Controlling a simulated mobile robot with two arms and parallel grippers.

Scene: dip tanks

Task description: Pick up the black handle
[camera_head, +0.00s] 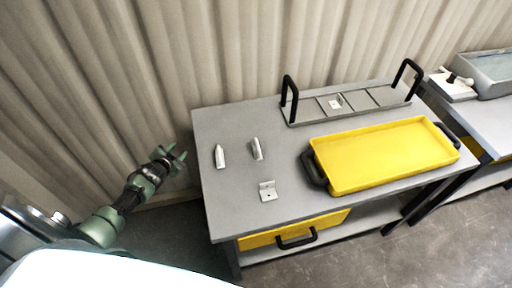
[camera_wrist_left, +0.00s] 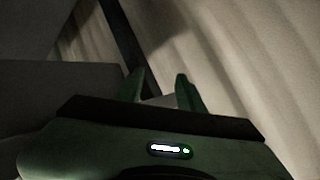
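Several black handles show in the head view. A grey divided rack (camera_head: 305,111) at the back of the grey table has an upright black handle (camera_head: 287,95) at its left end and another black handle (camera_head: 411,78) at its right end. The yellow tray (camera_head: 345,187) has a black left handle (camera_head: 313,171) and a black right handle (camera_head: 447,134). The yellow drawer (camera_head: 263,240) carries a black drawer handle (camera_head: 297,241). My left gripper (camera_head: 179,153) is open and empty, left of the table and apart from every handle. Its two fingers stand apart in the left wrist view (camera_wrist_left: 162,90).
The grey table (camera_head: 237,195) holds two small pale pointed pieces (camera_head: 220,157) (camera_head: 257,149) and a small metal bracket (camera_head: 268,191). A second table (camera_head: 480,118) with a grey tank (camera_head: 492,72) stands at the right. A corrugated wall (camera_head: 240,50) runs close behind.

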